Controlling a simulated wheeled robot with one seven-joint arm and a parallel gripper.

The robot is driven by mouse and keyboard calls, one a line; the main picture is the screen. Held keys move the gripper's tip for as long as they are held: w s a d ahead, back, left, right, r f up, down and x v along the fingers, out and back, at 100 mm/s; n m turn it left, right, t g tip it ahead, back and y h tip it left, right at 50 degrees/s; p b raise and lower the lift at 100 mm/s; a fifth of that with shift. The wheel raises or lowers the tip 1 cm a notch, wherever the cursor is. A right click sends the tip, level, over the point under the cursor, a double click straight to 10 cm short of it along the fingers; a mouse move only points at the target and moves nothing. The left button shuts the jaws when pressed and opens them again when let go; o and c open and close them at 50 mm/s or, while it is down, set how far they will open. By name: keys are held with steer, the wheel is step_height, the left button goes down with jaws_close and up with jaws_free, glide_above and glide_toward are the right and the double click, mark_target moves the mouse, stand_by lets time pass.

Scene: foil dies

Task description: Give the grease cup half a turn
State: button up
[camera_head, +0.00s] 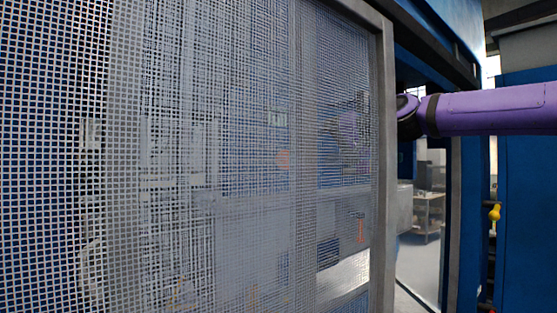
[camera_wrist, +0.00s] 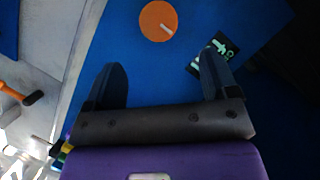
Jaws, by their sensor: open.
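A round orange disc with a short white mark on its face, seemingly the grease cup (camera_wrist: 158,21), is on a blue surface at the top middle of the wrist view. My gripper (camera_wrist: 163,60) is open and empty, with its two dark fingers apart. The disc lies beyond the fingertips, roughly between their lines, and nothing touches it. In the head view a faint reddish round spot (camera_head: 283,160) shows through the mesh; I cannot tell whether it is the same disc. There, my gripper is blurred by the mesh.
A framed wire-mesh guard (camera_head: 384,160) covers most of the head view, and my purple arm passes behind its right edge. A black label (camera_wrist: 213,53) with pale green marks sits by the right finger. An orange-and-black handle (camera_wrist: 18,94) is at left. A bright opening (camera_head: 421,240) shows at right.

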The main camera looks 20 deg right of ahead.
steer(key=shift+x, duration=5.25)
steer(key=shift+w+d, duration=0.1)
steer(key=c, duration=0.9)
